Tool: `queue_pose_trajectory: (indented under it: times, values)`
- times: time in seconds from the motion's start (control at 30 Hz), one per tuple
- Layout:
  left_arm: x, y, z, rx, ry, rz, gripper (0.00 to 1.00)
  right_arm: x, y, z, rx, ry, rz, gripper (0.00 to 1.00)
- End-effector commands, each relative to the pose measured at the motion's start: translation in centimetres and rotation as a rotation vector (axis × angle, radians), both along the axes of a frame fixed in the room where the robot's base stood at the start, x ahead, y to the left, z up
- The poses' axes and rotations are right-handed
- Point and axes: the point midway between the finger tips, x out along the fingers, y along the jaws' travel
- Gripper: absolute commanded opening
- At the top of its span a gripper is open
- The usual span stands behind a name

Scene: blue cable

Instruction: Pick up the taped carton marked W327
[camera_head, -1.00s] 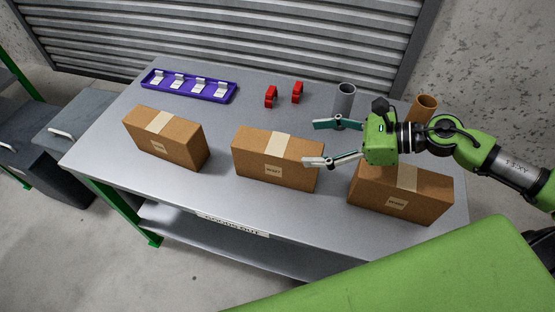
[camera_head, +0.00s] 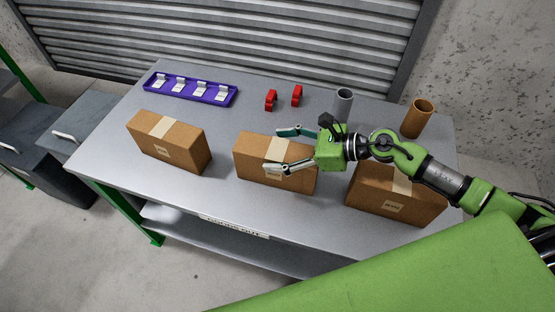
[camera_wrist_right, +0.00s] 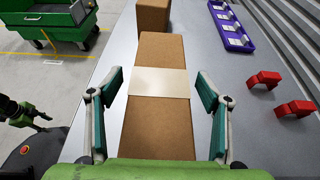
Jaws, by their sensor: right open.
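The middle carton (camera_head: 250,152) is brown with a pale tape strip. It stands on the grey table, and its label, partly hidden by a finger now, seems to read W327. It also shows in the right wrist view (camera_wrist_right: 158,125), its taped top between the fingers. My right gripper (camera_head: 274,150) is open and empty, over the carton with a finger toward each long side; contact cannot be told. It also shows in the right wrist view (camera_wrist_right: 160,78). What looks like my left gripper (camera_wrist_right: 38,114) is small at the left of that view, its jaws unclear.
Similar cartons stand at the left (camera_head: 180,141) and right (camera_head: 370,195), the right one partly behind my arm. Behind are a purple tray (camera_head: 213,100), two red pieces (camera_head: 271,100), a grey tube (camera_head: 343,103) and a brown tube (camera_head: 417,118). Bare tabletop separates the cartons.

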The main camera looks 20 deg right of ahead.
Motion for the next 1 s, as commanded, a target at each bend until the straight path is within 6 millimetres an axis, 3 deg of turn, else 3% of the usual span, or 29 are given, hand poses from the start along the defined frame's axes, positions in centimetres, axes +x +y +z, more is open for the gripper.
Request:
queue_pose_trajectory:
  times: [0.3, 0.5, 0.6, 1.0]
  values:
    - [0.00, 0.02, 0.17, 0.000, 0.000, 0.001, 0.40, 0.32, 0.50, -0.31, -0.001, 0.000, 0.000, 0.71]
    - [-0.01, 0.03, 0.17, 0.000, 0.001, 0.001, 0.40, 0.31, 0.48, -0.30, -0.001, 0.000, 0.000, 0.19]
    - [-0.02, 0.03, 0.17, 0.000, 0.001, 0.001, 0.40, 0.32, 0.47, -0.29, -0.001, 0.001, 0.000, 0.00]
    - [-0.04, 0.03, 0.05, 0.000, 0.001, 0.001, 0.40, 0.42, 0.46, 0.63, 0.000, -0.005, 0.000, 0.00]
